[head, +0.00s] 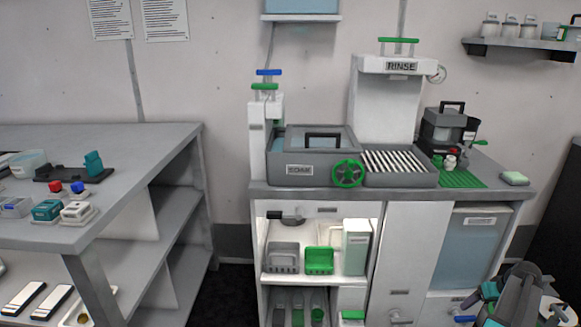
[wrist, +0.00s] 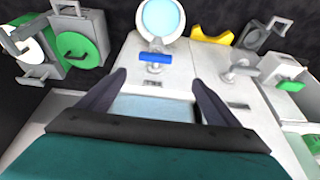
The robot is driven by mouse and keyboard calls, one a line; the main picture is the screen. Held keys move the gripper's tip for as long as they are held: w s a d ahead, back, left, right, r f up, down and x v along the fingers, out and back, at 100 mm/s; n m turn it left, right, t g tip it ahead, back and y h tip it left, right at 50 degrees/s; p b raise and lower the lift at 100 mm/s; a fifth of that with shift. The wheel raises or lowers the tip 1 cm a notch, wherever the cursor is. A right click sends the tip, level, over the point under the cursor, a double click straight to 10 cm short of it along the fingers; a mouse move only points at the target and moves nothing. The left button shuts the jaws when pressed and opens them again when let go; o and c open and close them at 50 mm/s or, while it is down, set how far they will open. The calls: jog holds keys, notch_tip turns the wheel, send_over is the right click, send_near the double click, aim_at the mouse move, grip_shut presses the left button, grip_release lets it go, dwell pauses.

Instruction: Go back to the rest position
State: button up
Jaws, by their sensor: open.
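My gripper (wrist: 158,82) shows in the wrist view with its two dark fingers spread apart. No object is held between them. Beyond the fingers are a pale grey cabinet front with a blue handle (wrist: 155,57) and a light blue panel (wrist: 150,108). Whether the fingers touch the panel cannot be told. In the head view, grey and teal parts of my arm show at the bottom right corner, in front of the counter's right end. The fingertips cannot be made out there.
The counter carries a soak basin (head: 300,172), a green handwheel (head: 347,174) and a rinse station (head: 388,105). A grey table (head: 130,150) with small parts stands left. Dark floor (head: 232,285) shows between. In the wrist view, a green round part (wrist: 82,48) is at upper left.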

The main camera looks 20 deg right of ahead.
jog(key=w+a+f+n+g+y+p, duration=0.1)
jog(key=w+a+f+p, duration=0.15)
jog(key=a, duration=1.05)
jog(key=w+a+f+g+y+p, duration=0.15)
jog(key=a+f+p, duration=0.25)
jog(key=a, duration=0.9)
jog(key=w+a+f+n+g+y+p, duration=0.1)
jog(key=w+a+f+g+p, duration=0.2)
jog(key=a, duration=1)
jog(key=s+a+f+g+p, duration=0.15)
jog(key=s+a, duration=0.25)
jog(key=a, duration=0.4)
jog(key=s+a+p, duration=0.3)
jog(key=s+a, duration=0.2)
jog(key=a, duration=0.4)
jog(key=s+a+r+n+g+h+p, duration=0.1)
jog(key=s+a+p, duration=0.3)
jog(key=s+a, duration=0.5)
jog(key=shift+s+a+r+n+g+h+p, duration=0.3)
jog(key=shift+s+g+h, duration=0.4)
jog(key=shift+s, duration=1.1)
jog(key=shift+d+f, duration=0.1)
